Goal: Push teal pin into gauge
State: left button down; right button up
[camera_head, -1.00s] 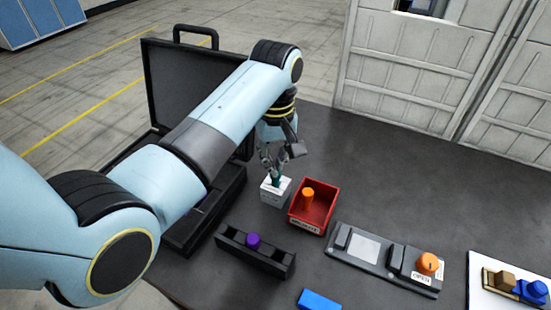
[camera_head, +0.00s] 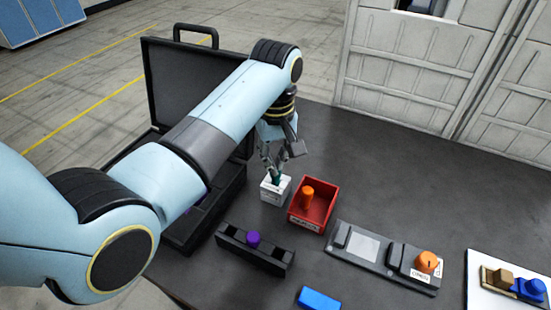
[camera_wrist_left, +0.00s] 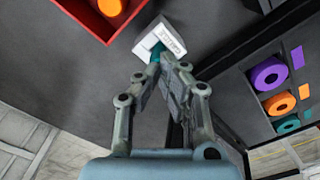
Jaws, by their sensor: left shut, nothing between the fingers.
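The gauge (camera_head: 275,190) is a small white labelled block on the dark table, left of the red bin. It also shows in the left wrist view (camera_wrist_left: 168,36). The teal pin (camera_head: 276,177) stands upright at the gauge's top; how deep it sits is hidden. A bit of teal shows in the left wrist view (camera_wrist_left: 157,53) beyond my fingertips. My left gripper (camera_head: 273,170) is shut with nothing between its fingers, its tips right above the teal pin. I cannot tell whether the tips touch the pin. My right gripper is not in view.
A red bin (camera_head: 331,206) holding an orange pin (camera_head: 307,196) stands close right of the gauge. A black holder with a purple pin (camera_head: 253,238) and a blue block (camera_head: 319,299) lie nearer. An open black case (camera_head: 193,90) is left. Clear table lies behind the bin.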

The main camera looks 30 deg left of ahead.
pick_arm(q)
jog(key=shift+s, duration=0.1)
notch_tip(320, 180, up, 2)
jog(key=shift+r+p, duration=0.25)
jog(key=shift+p, duration=0.35)
jog(key=shift+r, duration=2.75)
